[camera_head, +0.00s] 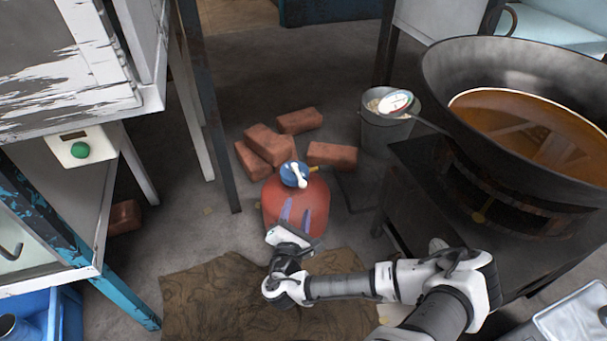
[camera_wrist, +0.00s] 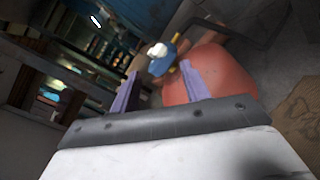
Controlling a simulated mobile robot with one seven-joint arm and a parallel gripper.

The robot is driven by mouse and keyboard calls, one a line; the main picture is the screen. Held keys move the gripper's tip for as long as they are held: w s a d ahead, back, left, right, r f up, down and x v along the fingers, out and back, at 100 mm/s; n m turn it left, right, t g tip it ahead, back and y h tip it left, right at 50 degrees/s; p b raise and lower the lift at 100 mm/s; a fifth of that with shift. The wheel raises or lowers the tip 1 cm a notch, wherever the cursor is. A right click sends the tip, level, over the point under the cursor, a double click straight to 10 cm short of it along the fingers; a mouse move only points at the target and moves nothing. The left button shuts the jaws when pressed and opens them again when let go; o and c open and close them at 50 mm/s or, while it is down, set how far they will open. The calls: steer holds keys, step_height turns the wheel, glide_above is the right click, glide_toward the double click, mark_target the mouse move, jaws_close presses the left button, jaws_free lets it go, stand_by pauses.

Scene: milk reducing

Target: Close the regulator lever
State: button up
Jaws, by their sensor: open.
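The regulator (camera_head: 291,175) is a blue round cap on top of a red gas cylinder (camera_head: 325,205) standing on the floor. Its lever (camera_head: 300,178) is white and shows on the cap's upper side. In the wrist view the white lever (camera_wrist: 157,50) and blue regulator (camera_wrist: 161,66) lie ahead of and between the purple fingers, with the red cylinder (camera_wrist: 222,72) to the right. My gripper (camera_head: 295,212) is open, its two fingers apart and empty, in front of the cylinder and below the regulator in the head view. I see no contact with the lever.
Several bricks (camera_head: 268,146) lie behind the cylinder. A bucket (camera_head: 385,132) and a stove with a large wok (camera_head: 440,65) stand to the right. A hose (camera_wrist: 262,38) runs from the regulator. A brown mat (camera_head: 215,295) lies in front; a worn cabinet (camera_head: 60,75) is left.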

mark_target(303, 183)
steer(key=w+b, duration=0.1)
steer(key=w, duration=0.3)
steer(key=w+d+b, duration=0.1)
steer(key=w, duration=0.3)
steer(key=w+d+b, duration=0.1)
steer(key=w, duration=0.3)
steer(key=shift+w+b, duration=0.25)
steer(key=shift+b, duration=0.15)
jaws_close()
